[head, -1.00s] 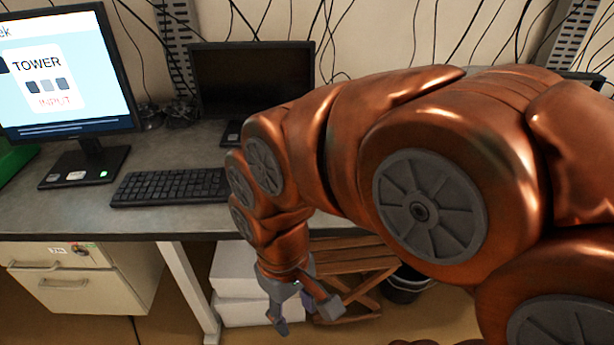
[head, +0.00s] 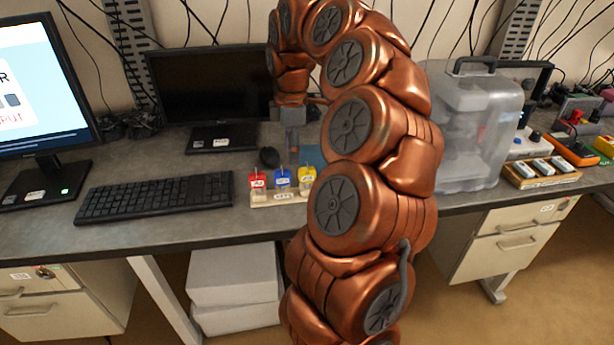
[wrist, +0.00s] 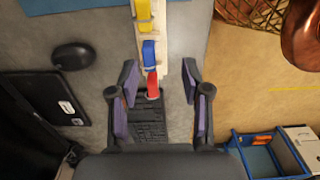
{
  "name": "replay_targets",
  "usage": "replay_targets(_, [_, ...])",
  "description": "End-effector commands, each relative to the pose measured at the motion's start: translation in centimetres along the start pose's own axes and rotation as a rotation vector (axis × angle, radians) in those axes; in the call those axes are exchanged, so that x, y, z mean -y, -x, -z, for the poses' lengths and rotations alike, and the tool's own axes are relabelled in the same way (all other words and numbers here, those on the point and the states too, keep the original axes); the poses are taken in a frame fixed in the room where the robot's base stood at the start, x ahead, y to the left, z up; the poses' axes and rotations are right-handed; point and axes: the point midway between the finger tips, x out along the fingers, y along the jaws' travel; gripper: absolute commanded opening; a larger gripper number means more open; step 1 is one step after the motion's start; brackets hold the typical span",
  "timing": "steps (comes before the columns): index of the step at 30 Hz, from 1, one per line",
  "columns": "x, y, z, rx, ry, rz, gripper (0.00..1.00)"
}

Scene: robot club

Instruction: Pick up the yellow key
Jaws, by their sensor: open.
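The yellow key (head: 307,175) stands at the right end of a pale key rack (head: 263,200) on the desk, beside a blue key (head: 283,178) and a red key (head: 258,180). My gripper (head: 292,143) is above and behind the rack, empty. In the wrist view, my gripper (wrist: 160,75) is open, with the red key (wrist: 152,86) between its fingers in the picture; I cannot tell the height gap. The blue key (wrist: 149,52) lies farther up, and the yellow key (wrist: 144,12) is at the top edge, partly cut off.
A keyboard (head: 155,195) lies left of the rack, and a black mouse (head: 268,157) is behind it. A dark monitor (head: 205,85) stands at the back. A clear case (head: 470,130) stands to the right. The desk's front edge is close to the rack.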

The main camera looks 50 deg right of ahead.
Motion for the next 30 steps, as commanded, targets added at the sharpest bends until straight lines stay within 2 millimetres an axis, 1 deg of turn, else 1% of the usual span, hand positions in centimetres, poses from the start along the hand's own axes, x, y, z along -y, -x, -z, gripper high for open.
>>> replay_targets(1, [-0.8,-0.3,-1.2,0.004,-0.001,0.001,0.48])
replay_targets(3, [-1.5,-0.5,-2.3,0.006,0.007,0.003,0.48])
replay_targets(7, [-1.9,-0.9,-3.3,0.011,0.015,0.005,0.48])
replay_targets(11, [-2.0,-1.6,-3.4,0.012,0.017,0.005,0.48])
replay_targets(16, [-1.9,-3.0,-3.4,0.011,0.018,0.005,0.48])
replay_targets(23, [-1.9,-3.9,-3.5,0.012,0.017,0.005,0.48])
replay_targets(26, [-1.9,-4.7,-3.6,0.01,0.015,0.003,0.48])
replay_targets(30, [-1.8,-6.4,-3.8,0.011,0.018,0.008,0.48])
